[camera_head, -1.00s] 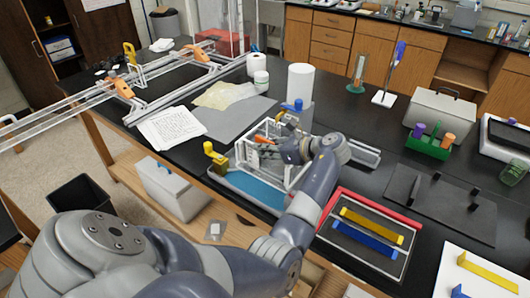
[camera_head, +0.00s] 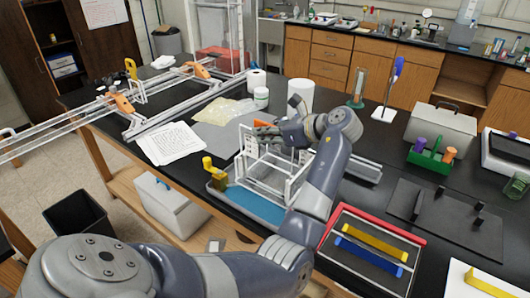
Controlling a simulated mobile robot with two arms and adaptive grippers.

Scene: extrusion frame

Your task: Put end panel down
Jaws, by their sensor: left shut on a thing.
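A white open frame of thin bars (camera_head: 262,180) stands upright over a grey-rimmed tray with a blue bottom (camera_head: 258,207). My left gripper (camera_head: 272,131) reaches in from the right, above the frame's back edge, and is shut. The thing in its jaws seems to be the end panel, but it is mostly hidden by the fingers and cannot be told apart from the frame's bars. Orange parts (camera_head: 263,124) show beside the fingers. My right gripper is not in view.
A yellow clamp (camera_head: 213,168) stands at the tray's left corner. A white roll (camera_head: 300,93) is just behind my gripper. A red-edged tray with yellow and blue bars (camera_head: 371,248) lies to the right, then a dark mat (camera_head: 450,222). Papers (camera_head: 170,143) lie to the left.

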